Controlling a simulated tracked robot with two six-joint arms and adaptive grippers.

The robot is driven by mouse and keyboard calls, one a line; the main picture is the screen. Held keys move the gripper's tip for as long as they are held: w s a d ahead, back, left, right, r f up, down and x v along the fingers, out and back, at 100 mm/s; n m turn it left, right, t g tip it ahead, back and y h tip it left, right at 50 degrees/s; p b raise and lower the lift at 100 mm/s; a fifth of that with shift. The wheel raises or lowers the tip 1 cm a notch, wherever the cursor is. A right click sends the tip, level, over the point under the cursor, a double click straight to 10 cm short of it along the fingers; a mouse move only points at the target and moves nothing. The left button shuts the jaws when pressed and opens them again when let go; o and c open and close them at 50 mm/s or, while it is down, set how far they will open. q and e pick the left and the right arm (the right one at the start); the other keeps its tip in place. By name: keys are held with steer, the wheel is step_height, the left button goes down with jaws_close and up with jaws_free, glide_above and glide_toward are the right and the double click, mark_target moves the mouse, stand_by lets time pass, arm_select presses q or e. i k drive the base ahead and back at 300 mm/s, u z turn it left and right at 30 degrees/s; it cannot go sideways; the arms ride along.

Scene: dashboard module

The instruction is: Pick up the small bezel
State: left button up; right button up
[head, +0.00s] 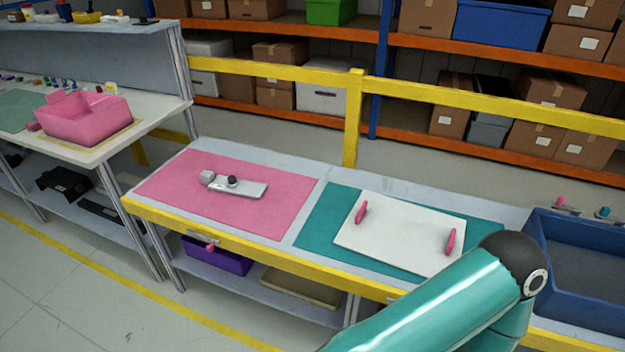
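No part is clearly recognisable as the small bezel. A small light-grey flat piece (247,190) lies on the pink mat (170,200), with a dark round knob (232,181) on it and a rounded grey block (207,177) at its left end. I cannot tell whether this is the bezel. A white panel (400,233) with two upright pink handles (361,212) lies on the teal mat (318,225). One teal arm of mine crosses the lower right, with its dark joint in front of the bench. Neither of my grippers shows.
A blue bin (536,262) stands at the bench's right end. A pink bin (88,120) stands on the left table among small coloured parts. A yellow rail (300,77) runs behind the bench, with shelves beyond. The pink mat around the grey piece is clear.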

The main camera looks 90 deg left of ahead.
mark_target(246, 189)
steer(key=u, duration=0.15)
steer(key=i, duration=0.3)
steer(key=u, duration=2.8)
steer(key=i, duration=0.2)
steer(key=u, duration=0.8)
steer(key=k, duration=0.5)
steer(key=u, duration=0.55)
steer(key=i, duration=1.4)
steer(key=z, duration=0.45)
